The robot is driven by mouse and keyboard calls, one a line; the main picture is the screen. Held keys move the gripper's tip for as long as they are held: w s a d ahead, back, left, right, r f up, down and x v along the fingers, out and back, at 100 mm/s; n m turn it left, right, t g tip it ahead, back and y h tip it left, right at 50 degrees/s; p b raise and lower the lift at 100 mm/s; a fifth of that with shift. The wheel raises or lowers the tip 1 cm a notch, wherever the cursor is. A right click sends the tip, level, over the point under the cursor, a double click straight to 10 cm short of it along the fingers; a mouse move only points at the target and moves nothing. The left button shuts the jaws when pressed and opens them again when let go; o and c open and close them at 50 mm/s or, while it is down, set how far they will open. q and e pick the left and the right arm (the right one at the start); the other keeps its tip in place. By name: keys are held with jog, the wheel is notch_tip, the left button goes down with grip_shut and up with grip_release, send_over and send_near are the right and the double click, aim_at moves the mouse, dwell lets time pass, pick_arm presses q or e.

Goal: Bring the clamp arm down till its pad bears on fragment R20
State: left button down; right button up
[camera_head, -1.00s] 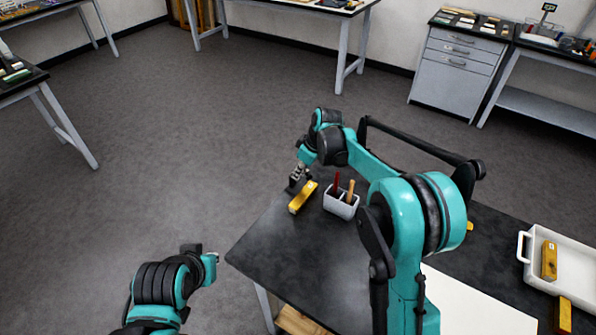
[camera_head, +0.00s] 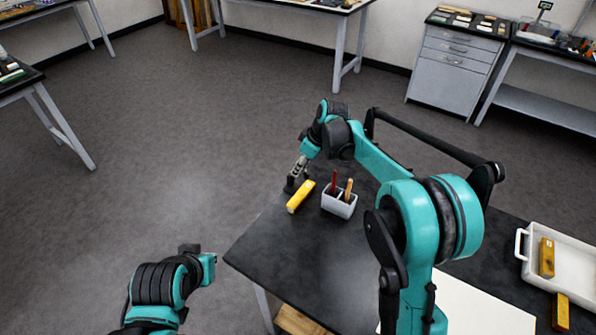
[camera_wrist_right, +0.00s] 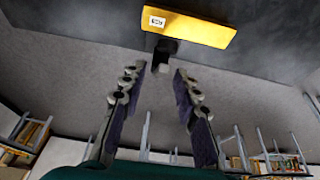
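A yellow-gold bar (camera_head: 300,197), seemingly the fragment, lies near the dark table's left edge. In the right wrist view the bar (camera_wrist_right: 200,27) carries a small white label, too small to read. A small black fixture (camera_head: 291,186) stands beside its left end, probably the clamp. In the wrist view a black piece with a grey block (camera_wrist_right: 164,55) juts from under the bar's near edge. Whether any pad touches the bar is unclear. My right gripper (camera_wrist_right: 158,100) is open and empty, its fingers either side of that piece's line, short of it. My left gripper (camera_head: 207,266) is off the table; its fingers are unclear.
A white two-part holder (camera_head: 339,203) with red and tan handles stands just right of the bar. A white tray (camera_head: 579,290) with a gold bar (camera_head: 546,257) is at the right; another gold bar (camera_head: 560,312) lies in front. A white sheet (camera_head: 478,306) covers the table's front.

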jog(key=v, duration=0.8)
jog(key=shift+r, duration=0.35)
jog(key=shift+s+d, duration=0.15)
